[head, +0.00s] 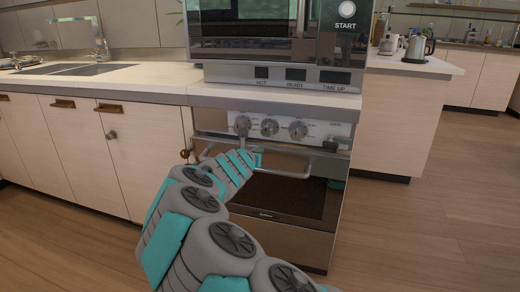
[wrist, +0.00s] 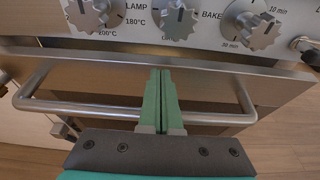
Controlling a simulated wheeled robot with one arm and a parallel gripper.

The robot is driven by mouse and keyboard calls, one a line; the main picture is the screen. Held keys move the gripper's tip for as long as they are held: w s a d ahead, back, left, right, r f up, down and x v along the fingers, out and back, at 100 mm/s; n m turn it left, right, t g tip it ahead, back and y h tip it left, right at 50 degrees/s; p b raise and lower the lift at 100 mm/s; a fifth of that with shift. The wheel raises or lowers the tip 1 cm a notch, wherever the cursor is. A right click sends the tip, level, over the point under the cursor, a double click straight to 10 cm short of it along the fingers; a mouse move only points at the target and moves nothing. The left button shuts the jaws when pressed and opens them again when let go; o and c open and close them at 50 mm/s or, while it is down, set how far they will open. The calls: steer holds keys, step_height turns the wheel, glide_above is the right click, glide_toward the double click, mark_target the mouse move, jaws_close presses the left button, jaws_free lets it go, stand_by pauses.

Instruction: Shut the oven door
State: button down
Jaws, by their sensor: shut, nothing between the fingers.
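The oven (head: 330,230) is built in under the counter, with its door (head: 285,195) upright or close to it below the knob panel. I cannot tell whether a small gap is left at its top edge. A curved metal bar handle (head: 285,173) runs across the door's upper part; it also shows in the wrist view (wrist: 90,109). My gripper (wrist: 160,75) is shut and empty, its green fingers together over the middle of the handle and pointing at the door's top area. Whether they touch the door is unclear. In the head view my arm hides the door's left part.
Knobs (head: 270,127) line the panel just above my fingers; they are close in the wrist view (wrist: 178,18). A microwave-like appliance (head: 275,40) stands on the counter above. Cabinets (head: 75,150) are to the left. Open wooden floor (head: 430,220) lies to the right.

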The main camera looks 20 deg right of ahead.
steer(key=s+a+r+p, duration=0.2)
steer(key=s+a+r, duration=0.1)
steer(key=r, duration=0.6)
steer(key=m+g+y+b, duration=0.1)
steer(key=m+y+b, duration=0.1)
steer(key=y+b, duration=0.2)
glide_toward(269, 155)
steer(key=a+f, duration=0.3)
steer(key=f, duration=0.2)
step_height(269, 155, down, 6)
steer(key=s+m+t+y+b, duration=0.1)
steer(key=s+m+y+b, duration=0.1)
steer(key=m+y+b, duration=0.1)
steer(key=s+d+r+m+t+y+b, duration=0.3)
steer(key=s+d+r+t+y+b, duration=0.15)
steer(key=s+r+t, duration=0.2)
steer(key=w, duration=0.4)
steer(key=w+r+p, duration=0.1)
steer(key=w, duration=0.7)
steer(key=shift+r+p, duration=0.25)
steer(key=shift+p, duration=0.05)
steer(key=shift+w+d+r, duration=0.1)
steer(key=shift+w+d, duration=0.45)
steer(key=shift+w, duration=0.1)
